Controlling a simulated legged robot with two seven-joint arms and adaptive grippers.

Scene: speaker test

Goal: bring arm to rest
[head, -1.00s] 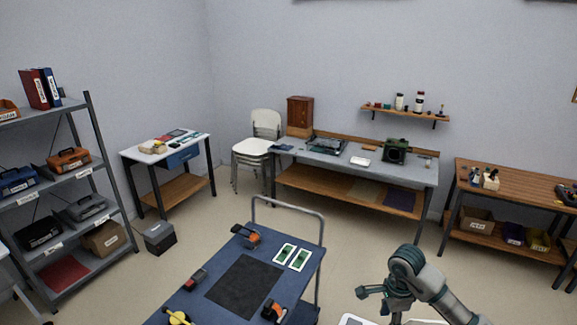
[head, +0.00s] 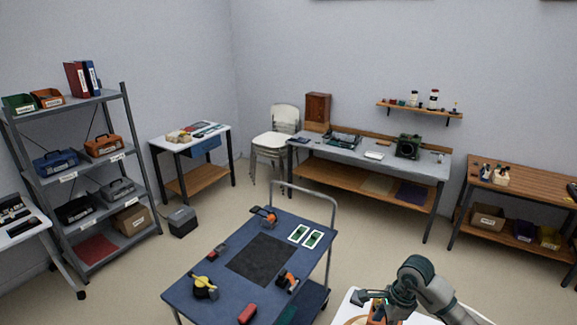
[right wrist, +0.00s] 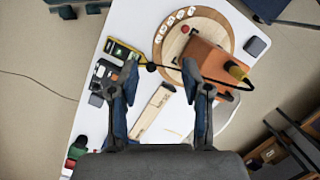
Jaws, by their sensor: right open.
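My right arm comes in at the lower right of the head view, with its gripper (head: 375,298) above the edge of a white table (head: 345,306). In the right wrist view my right gripper (right wrist: 158,95) is open, with nothing between its fingers. Below it are a round wooden board (right wrist: 168,45), an orange-brown box (right wrist: 207,62) and a pale wooden strip (right wrist: 155,110) on the white table (right wrist: 85,118). The fingertips overlap the board and box in the picture; I cannot tell the gap. My left gripper is not in view.
A yellow meter (right wrist: 124,52) with a black cable lies beside the board. A blue trolley (head: 215,262) with tools stands left of my right arm. A shelf rack (head: 143,222) stands at left, and workbenches (head: 330,148) line the back wall.

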